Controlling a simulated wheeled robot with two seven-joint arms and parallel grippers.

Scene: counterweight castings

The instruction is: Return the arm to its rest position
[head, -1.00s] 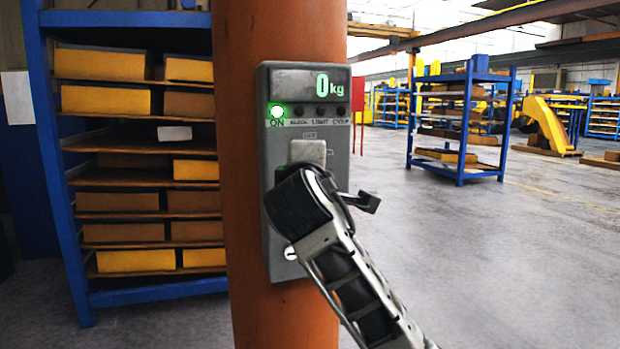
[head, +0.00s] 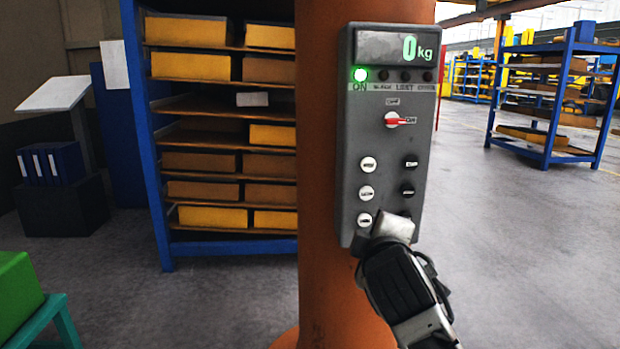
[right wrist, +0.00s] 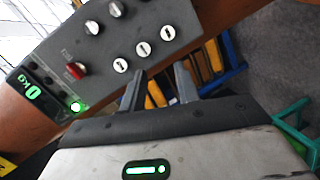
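My right arm comes in from the lower right in the head view. Its gripper (head: 393,228) is in front of the bottom of the grey control box (head: 372,292), partly covering the lowest buttons. In the right wrist view its two fingers (right wrist: 160,88) are apart with nothing between them, beside the control box (right wrist: 150,22). The red rotary switch (head: 394,119) is uncovered, with its handle pointing sideways to the right; it also shows in the right wrist view (right wrist: 76,70). The green ON lamp (head: 360,75) is lit and the display (head: 400,47) reads 0 kg. My left gripper is not in view.
The box is mounted on an orange column (head: 320,200). A blue shelf rack (head: 150,150) with yellow and brown bins stands behind on the left. A green box on a teal stool (head: 60,320) is at lower left. Another blue rack (head: 548,95) stands back right, with open floor before it.

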